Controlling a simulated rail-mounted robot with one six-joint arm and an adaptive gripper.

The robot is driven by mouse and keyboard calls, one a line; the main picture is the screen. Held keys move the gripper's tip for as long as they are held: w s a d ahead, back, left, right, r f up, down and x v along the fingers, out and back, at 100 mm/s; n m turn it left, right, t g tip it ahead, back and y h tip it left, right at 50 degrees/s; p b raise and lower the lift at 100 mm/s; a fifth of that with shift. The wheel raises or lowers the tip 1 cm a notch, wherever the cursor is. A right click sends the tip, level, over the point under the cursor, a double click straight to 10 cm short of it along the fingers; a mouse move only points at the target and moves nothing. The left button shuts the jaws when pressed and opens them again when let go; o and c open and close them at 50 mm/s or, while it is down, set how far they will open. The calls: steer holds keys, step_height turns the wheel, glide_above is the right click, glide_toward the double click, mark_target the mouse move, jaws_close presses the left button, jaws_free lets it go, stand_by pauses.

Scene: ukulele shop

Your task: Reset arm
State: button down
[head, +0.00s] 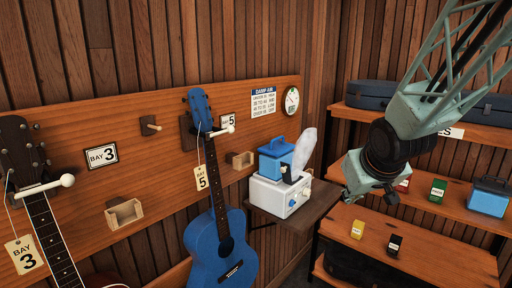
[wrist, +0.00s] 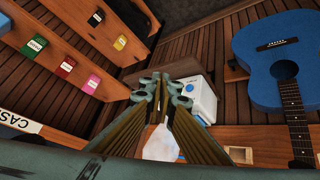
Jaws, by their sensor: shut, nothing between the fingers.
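My arm comes down from the upper right in the head view. My gripper (head: 368,180) hangs in free air in front of the shelves, to the right of the white machine. In the wrist view, my gripper (wrist: 163,84) has its fingertips close together, shut with nothing held. Its green fingers run up from the bottom edge. They partly cover the white machine (wrist: 196,97) and a whitish translucent bag (wrist: 160,144) behind them.
A blue ukulele (head: 222,240) hangs on the wall board (head: 100,120); another instrument hangs at left. The white machine (head: 276,196) with a blue container (head: 275,158) stands on a small ledge. Wooden shelves (head: 456,209) at right hold small coloured packets and a blue box (head: 488,198).

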steer(key=s+a+r+g, duration=0.1)
steer(key=s+a+r, duration=0.1)
steer(key=s, duration=1.1)
steer(key=s+a+r+m+g, duration=0.1)
steer(key=s+a+r, duration=0.1)
steer(key=s, duration=1.2)
steer(key=s+a+r+g, duration=0.2)
steer(key=s+r, duration=0.1)
steer(key=s, duration=1)
steer(key=shift+s+a+r+m+y, duration=0.2)
steer(key=shift+a+r+m+y, duration=0.1)
steer(key=shift+r+m+y, duration=0.1)
